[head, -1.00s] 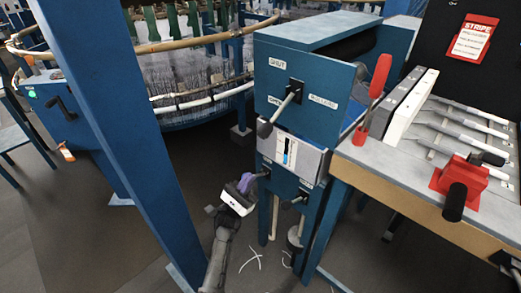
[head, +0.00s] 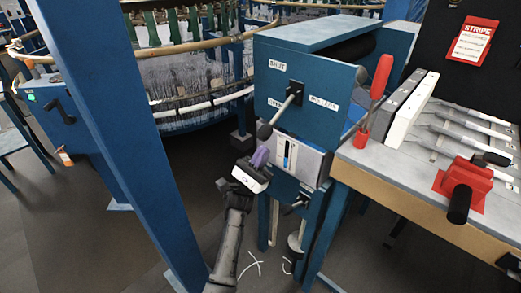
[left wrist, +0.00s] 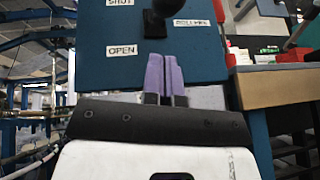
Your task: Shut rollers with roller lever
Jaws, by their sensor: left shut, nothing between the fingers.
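The roller lever (head: 281,110) is a grey rod with a dark knob on the front of a blue machine box. It slants down and left from its black pivot plate, across the partly covered OPEN label. The SHUT label (head: 277,65) is above left of the pivot; the ROLLERS label (head: 323,103) is to its right. My left gripper (head: 260,157), with purple fingers, is shut and empty just below the knob, seemingly apart from it. In the left wrist view, the closed fingers (left wrist: 166,75) point at the panel, below a dark part of the lever (left wrist: 155,22).
A gauge panel (head: 290,155) sits under the lever box. A red-handled lever (head: 376,88) and a bench (head: 400,172) with a red clamp (head: 463,184) stand to the right. A blue post (head: 120,140) rises on the left, with the round loom (head: 195,85) behind.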

